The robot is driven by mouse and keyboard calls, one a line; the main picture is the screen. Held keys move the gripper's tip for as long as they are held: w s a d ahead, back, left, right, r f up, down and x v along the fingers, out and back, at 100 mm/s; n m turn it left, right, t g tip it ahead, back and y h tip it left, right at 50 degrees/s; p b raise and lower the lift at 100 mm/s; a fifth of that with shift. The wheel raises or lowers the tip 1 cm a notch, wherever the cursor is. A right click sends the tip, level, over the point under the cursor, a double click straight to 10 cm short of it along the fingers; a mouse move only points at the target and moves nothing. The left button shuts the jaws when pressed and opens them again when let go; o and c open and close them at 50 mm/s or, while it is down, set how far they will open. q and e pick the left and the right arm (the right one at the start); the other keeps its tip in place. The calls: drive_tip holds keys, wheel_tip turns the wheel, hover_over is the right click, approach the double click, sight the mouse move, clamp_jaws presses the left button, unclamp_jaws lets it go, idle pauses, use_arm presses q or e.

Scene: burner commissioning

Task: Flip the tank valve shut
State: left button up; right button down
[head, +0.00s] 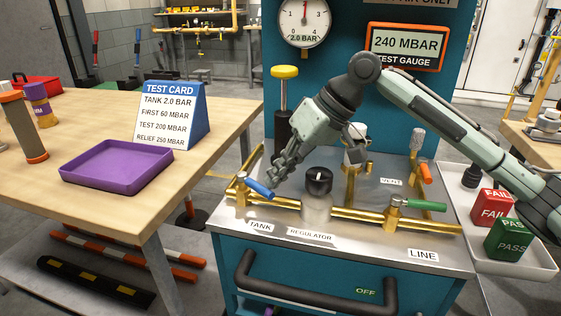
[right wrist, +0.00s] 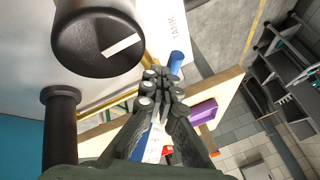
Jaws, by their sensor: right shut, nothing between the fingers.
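The tank valve's blue lever (head: 259,188) sits on the brass pipe at the left of the bench top, behind the TANK label (head: 260,227). It slants from its pivot toward the front right. The lever's blue end also shows in the right wrist view (right wrist: 176,63), just beyond my fingertips. My right gripper (head: 275,178) is shut and empty, pointing down and left, with its tips close to the lever's free end. I cannot tell whether they touch it. In the right wrist view the closed fingers (right wrist: 160,78) fill the middle. My left gripper is not in view.
The black regulator knob (head: 319,181) stands just right of my right gripper. The green line lever (head: 423,205) is farther right. A yellow-topped post (head: 284,73) rises behind. The panel shows a round dial (head: 303,22) and a test gauge (head: 405,46). A purple tray (head: 117,167) lies on the wooden table.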

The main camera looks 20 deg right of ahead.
drive_tip(key=v, duration=1.2)
idle(0.3)
